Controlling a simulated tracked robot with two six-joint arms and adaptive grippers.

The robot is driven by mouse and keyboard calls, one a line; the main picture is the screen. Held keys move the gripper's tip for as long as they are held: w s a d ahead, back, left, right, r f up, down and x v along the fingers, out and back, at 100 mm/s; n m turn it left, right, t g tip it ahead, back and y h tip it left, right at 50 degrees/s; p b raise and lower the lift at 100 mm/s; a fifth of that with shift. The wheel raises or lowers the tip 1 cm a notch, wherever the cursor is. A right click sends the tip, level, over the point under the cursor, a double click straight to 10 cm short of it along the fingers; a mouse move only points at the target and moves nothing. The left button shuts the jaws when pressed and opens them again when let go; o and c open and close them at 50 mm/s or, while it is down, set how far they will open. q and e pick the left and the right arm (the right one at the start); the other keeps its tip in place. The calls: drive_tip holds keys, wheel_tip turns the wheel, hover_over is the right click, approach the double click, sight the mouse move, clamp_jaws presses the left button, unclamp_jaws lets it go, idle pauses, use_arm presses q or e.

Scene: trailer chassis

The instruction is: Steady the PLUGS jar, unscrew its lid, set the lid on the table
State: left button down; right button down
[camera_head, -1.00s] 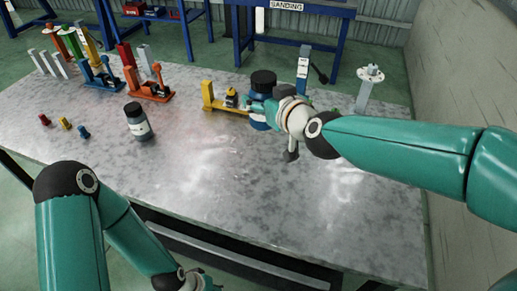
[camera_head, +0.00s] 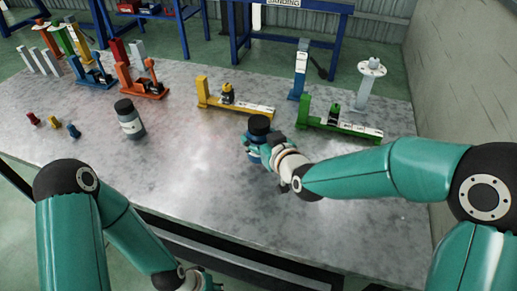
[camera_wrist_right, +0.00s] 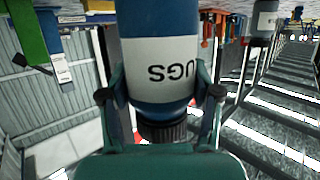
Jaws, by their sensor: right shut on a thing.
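The PLUGS jar (camera_head: 253,138) is blue with a white label and a dark lid (camera_head: 259,124); it stands upright near the table's middle. My right gripper (camera_head: 260,150) is shut around its body from the right. In the right wrist view the jar (camera_wrist_right: 160,60) appears upside down between the two fingers, with the lid (camera_wrist_right: 163,130) still on it. Whether its base touches the table (camera_head: 190,165) cannot be told. My left arm is at the lower left, and only a small part of its end shows at the bottom edge, away from the jar.
A second dark jar with a white label (camera_head: 131,124) stands to the left. Small red, yellow and blue pieces (camera_head: 53,125) lie at the far left. A yellow fixture (camera_head: 235,103) and a green fixture (camera_head: 338,124) stand behind the jar. The table's front middle is clear.

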wheel_tip(320, 180, down, 4)
drive_tip(key=shift+f, duration=0.2)
drive_tip(key=c, duration=0.7)
unclamp_jaws()
drive_tip(key=o, duration=0.5)
drive_tip(key=shift+c, duration=0.2)
